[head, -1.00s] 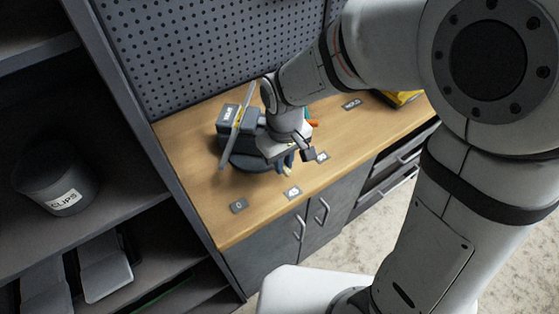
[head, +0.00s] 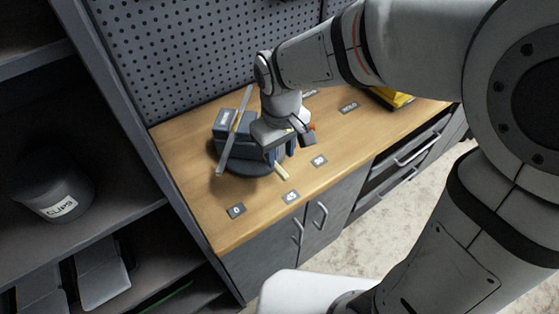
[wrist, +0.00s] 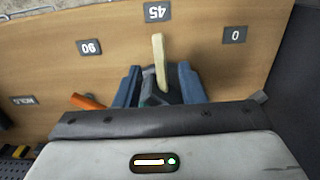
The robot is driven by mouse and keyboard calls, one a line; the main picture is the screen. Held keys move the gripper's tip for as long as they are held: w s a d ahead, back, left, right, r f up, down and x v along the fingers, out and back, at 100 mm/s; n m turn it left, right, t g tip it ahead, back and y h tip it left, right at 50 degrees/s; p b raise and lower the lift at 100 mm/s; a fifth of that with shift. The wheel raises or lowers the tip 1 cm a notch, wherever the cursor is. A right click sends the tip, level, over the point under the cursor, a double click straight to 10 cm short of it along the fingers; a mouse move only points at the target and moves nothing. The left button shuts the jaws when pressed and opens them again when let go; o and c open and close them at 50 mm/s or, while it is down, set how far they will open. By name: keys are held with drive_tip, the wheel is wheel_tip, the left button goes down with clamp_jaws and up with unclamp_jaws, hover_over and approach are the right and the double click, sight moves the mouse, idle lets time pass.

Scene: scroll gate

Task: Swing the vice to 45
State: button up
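The dark blue-grey vice (head: 233,149) stands on the wooden bench, with a long flat grey bar (head: 222,158) across its jaws. Its cream pointer (head: 282,173) sticks out toward the front; in the wrist view the pointer (wrist: 159,60) is lined up closely with the 45 label (wrist: 157,12). The 45 label (head: 290,197) lies between the 0 label (head: 236,211) and the 90 label (head: 319,161). My gripper (head: 281,155) is over the vice's front side. Its blue fingers (wrist: 158,88) stand apart on either side of the pointer's base, with gaps visible. My wrist hides part of the vice.
A HOLD label (head: 349,107) and a yellow-and-black object (head: 392,97) lie farther right on the bench. An orange item (wrist: 88,101) is beside my gripper. A pegboard (head: 190,50) rises behind, and a dark shelf with a CLIPS tub (head: 55,190) stands left.

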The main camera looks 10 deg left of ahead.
drive_tip(key=shift+r, duration=1.45)
drive_tip(key=s+d+r+m+t, duration=0.1)
drive_tip(key=s+d+m, duration=0.2)
drive_tip(key=d, duration=0.7)
drive_tip(key=s+d+r+m+t, duration=0.1)
drive_tip(key=d+m, duration=0.4)
drive_tip(key=d, duration=0.6)
drive_tip(key=shift+s+r+m+t, duration=0.3)
drive_tip(key=shift+s+r+t, duration=0.15)
drive_tip(key=shift+s, duration=0.75)
